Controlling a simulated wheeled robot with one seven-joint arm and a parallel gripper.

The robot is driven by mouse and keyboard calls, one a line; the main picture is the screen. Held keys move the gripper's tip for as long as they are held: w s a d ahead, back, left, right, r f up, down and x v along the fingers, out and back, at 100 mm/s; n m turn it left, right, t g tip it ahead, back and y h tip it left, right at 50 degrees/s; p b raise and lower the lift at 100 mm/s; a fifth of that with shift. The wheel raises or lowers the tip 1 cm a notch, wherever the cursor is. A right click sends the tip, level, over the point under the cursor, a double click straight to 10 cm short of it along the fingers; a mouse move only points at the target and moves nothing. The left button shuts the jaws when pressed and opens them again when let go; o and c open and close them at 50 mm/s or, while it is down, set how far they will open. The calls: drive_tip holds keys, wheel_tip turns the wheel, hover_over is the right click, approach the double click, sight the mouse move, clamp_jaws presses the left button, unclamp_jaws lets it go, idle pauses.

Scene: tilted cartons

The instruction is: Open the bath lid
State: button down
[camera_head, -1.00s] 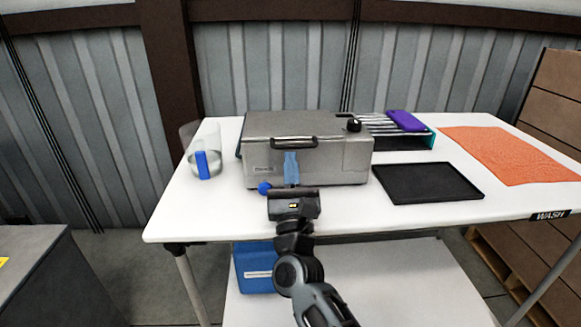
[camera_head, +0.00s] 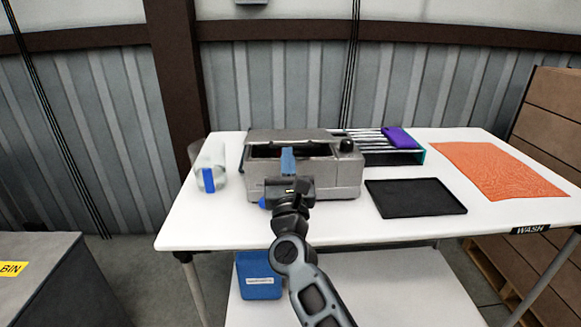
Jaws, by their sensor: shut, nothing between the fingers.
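The bath, a grey metal box (camera_head: 335,178) with a black knob (camera_head: 347,145) at its right, stands on the white table. Its lid (camera_head: 290,134) is tilted up at the front, with a dark gap under its front edge. The lid's handle cannot be made out clearly. My gripper (camera_head: 288,152) is in front of the bath, with its blue fingers together and pointing up at the gap under the lid's front edge. It holds nothing. Whether the fingertips touch the lid cannot be told. My wrist hides part of the bath's front.
A clear beaker with a blue block (camera_head: 208,180) stands left of the bath. A black tray (camera_head: 415,197), a rack (camera_head: 370,145) with a purple item (camera_head: 398,137) and an orange mat (camera_head: 495,170) lie to the right. The table's front left is clear.

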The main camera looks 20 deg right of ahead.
drive_tip(key=w+r+p, duration=0.1)
drive_tip(key=r, duration=0.2)
drive_tip(key=r+p, duration=0.1)
drive_tip(key=r, duration=0.2)
drive_tip(key=w+d+r+p, duration=0.1)
drive_tip(key=r, duration=0.2)
drive_tip(key=shift+w+r, duration=0.15)
drive_tip(key=shift+w, duration=0.2)
drive_tip(key=w+d+r, duration=0.2)
drive_tip(key=w+r, duration=0.4)
drive_tip(key=r, duration=0.1)
drive_tip(key=shift+a+f, duration=0.1)
